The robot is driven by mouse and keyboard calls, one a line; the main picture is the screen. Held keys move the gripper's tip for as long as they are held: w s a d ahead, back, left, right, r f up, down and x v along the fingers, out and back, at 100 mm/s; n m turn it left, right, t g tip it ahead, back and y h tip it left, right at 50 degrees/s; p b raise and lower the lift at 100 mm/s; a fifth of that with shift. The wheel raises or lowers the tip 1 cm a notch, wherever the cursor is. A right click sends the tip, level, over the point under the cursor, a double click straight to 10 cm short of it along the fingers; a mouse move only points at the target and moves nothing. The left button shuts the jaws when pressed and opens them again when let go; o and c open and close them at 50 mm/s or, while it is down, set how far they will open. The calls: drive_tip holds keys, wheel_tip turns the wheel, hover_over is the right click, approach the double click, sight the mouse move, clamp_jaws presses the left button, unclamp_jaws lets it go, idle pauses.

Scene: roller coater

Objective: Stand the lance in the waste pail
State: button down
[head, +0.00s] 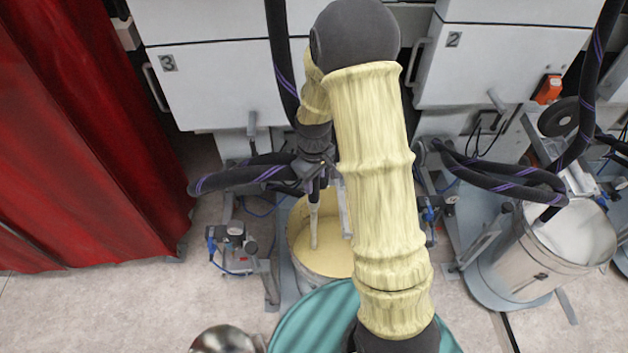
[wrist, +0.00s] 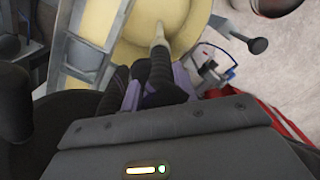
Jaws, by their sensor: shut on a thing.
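My gripper (head: 316,186) is shut on the lance (head: 313,228), a pale thin tube on a black ribbed hose. The lance points down over a pail of yellow paint (head: 293,234); whether its tip touches the paint is unclear. In the wrist view my gripper (wrist: 155,95) holds the lance (wrist: 159,38) with its pale end over the yellow pail (wrist: 195,20). My own arm hides the pail's right side in the head view. A shiny metal vessel (head: 224,340) is cut off at the bottom edge. No label shows which vessel is the waste pail.
A teal drum top (head: 305,325) lies in front, partly behind my arm. A pail of white paint (head: 535,262) stands on a lift at the right. A small gauge stand (head: 236,235) is left of the yellow pail. A red curtain (head: 80,140) hangs left. Floor is clear at lower left.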

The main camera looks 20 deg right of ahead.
wheel_tip(320, 180, up, 31)
drive_tip(key=p, duration=2.6)
drive_tip(key=shift+f, duration=0.2)
drive_tip(key=shift+r+p, duration=0.1)
drive_tip(key=shift+p, duration=0.45)
